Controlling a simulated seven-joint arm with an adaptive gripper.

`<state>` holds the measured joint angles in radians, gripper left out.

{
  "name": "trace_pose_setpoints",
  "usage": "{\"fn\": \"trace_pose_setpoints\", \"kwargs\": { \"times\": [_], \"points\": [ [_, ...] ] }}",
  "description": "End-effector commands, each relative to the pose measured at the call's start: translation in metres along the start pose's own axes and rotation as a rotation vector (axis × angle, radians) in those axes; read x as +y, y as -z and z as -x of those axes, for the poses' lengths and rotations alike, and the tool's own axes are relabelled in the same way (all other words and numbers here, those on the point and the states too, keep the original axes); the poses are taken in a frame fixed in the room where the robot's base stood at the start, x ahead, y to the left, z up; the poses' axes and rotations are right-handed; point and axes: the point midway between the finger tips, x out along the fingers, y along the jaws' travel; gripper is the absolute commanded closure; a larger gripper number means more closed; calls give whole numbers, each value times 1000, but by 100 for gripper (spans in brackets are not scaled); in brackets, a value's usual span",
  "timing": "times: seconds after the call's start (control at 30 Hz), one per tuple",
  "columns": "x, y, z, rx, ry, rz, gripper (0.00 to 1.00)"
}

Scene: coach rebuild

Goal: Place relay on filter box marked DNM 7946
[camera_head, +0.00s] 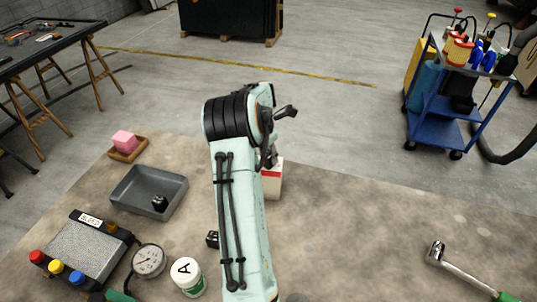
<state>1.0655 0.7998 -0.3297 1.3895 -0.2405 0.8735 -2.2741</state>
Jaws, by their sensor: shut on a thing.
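My gripper (269,157) is mostly hidden behind my own pale green arm near the middle of the view. Its dark parts show just above a white box with a red band (272,183). The gripper is shut on a small dark thing that looks like the relay; its outline is largely hidden. I cannot tell whether it touches the box. The white and red box stands on the mat, partly covered by my arm; it looks like a filter box, and no marking on it can be read. A small black block (160,204) lies in a grey tray, and another black block (212,239) sits beside my arm.
At left are the grey tray (125,190), a pink block on a wooden tray (124,141), a black-framed mesh unit (85,248), a gauge (148,260) and a white jar (187,275). A wrench (460,268) lies right.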

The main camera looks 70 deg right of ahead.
Motion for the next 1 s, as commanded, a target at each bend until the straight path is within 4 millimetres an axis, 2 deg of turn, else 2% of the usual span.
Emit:
{"fn": "trace_pose_setpoints", "kwargs": {
  "times": [0.17, 0.2, 0.23, 0.27, 0.57, 0.67, 0.77, 1.0],
  "points": [
    [0, 1, -4, 1, 1, 1, 100],
    [0, 1, -3, 1, 1, 1, 54],
    [0, 1, -3, 1, 1, 0, 44],
    [0, 1, -3, 1, 1, 0, 40],
    [0, 0, -2, 0, 0, 0, 40],
    [0, 0, 6, -1, -1, 0, 40],
    [1, 0, 23, -2, -3, 0, 40],
    [1, -1, 79, -3, -4, 0, 40]
  ]
}}
